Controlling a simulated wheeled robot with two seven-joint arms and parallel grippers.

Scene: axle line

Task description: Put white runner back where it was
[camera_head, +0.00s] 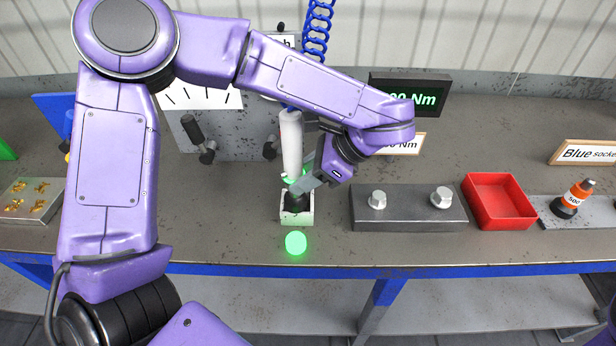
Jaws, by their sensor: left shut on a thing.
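The white runner (291,140) is a white upright cylinder with a green ring and a black lower end. It is at the middle of the bench, below a blue coiled hose (317,28). My left gripper (306,182) is shut on the runner near its lower part, reaching in from the right side. The runner's black end is at a small white holder (297,217); I cannot tell whether it rests in it or is just above. My purple left arm hides part of the bench behind. My right gripper is not in view.
A green lamp (296,242) glows in front of the holder. To the right are a grey block (408,215) with two bolt heads, a red tray (499,201) and an orange socket (573,199). A metal tray of brass parts (28,200) is at the left.

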